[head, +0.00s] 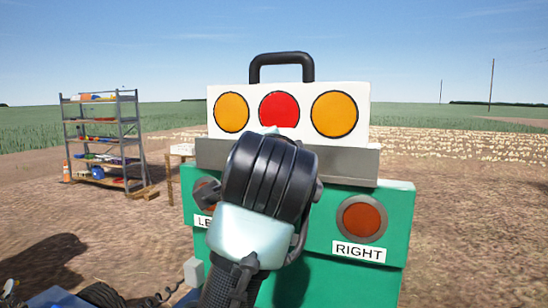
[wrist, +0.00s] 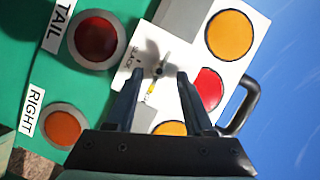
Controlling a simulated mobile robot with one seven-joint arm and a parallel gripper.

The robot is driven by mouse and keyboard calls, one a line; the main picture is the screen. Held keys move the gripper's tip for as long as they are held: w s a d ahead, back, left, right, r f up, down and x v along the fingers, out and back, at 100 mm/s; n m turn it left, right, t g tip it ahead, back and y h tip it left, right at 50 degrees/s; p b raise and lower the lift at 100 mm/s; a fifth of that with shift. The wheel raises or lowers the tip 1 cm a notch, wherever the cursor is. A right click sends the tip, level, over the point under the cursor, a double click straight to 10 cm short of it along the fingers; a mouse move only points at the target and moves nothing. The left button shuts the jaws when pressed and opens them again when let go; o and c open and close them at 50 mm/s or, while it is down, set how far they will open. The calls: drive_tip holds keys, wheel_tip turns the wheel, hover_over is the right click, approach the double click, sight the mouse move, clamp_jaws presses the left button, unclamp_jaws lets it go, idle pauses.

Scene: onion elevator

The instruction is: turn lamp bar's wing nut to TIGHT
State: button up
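The white lamp bar (head: 290,133) carries an orange, a red and an orange lamp and has a black handle on top. It stands on the green panel. In the wrist view the lamp bar (wrist: 222,72) is turned on its side. The small dark wing nut (wrist: 160,71) is on its white face near a SLACK label, with a yellow mark close by. A TIGHT label cannot be made out. My gripper (wrist: 160,74) is open, with one fingertip on each side of the nut in the picture; contact cannot be told. In the head view my wrist hides the nut and fingers.
The green panel (head: 340,275) has a RIGHT lamp (head: 362,219) and a partly hidden left lamp. A TAIL lamp (wrist: 102,38) shows in the wrist view. The black handle (wrist: 240,108) sticks out beyond the bar. A shelf rack (head: 105,135) stands far left on open dirt.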

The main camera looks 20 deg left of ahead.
drive_tip(key=shift+f, duration=0.1)
drive_tip(key=b+v, duration=0.3)
drive_tip(key=v, duration=1)
drive_tip(key=d+r+n+t+h, duration=0.35)
drive_tip(key=d+t, duration=0.25)
drive_tip(key=d, duration=0.2)
drive_tip(key=s+d+r+n+t+h, duration=0.1)
drive_tip(key=s+d+n+t+h, duration=0.1)
drive_tip(key=s+d+n+t, duration=0.3)
drive_tip(key=s+n, duration=0.1)
drive_tip(key=s, duration=0.3)
drive_tip(key=shift+r+n+t, duration=0.2)
drive_tip(key=shift+n+t, duration=0.1)
drive_tip(key=shift+n, duration=0.05)
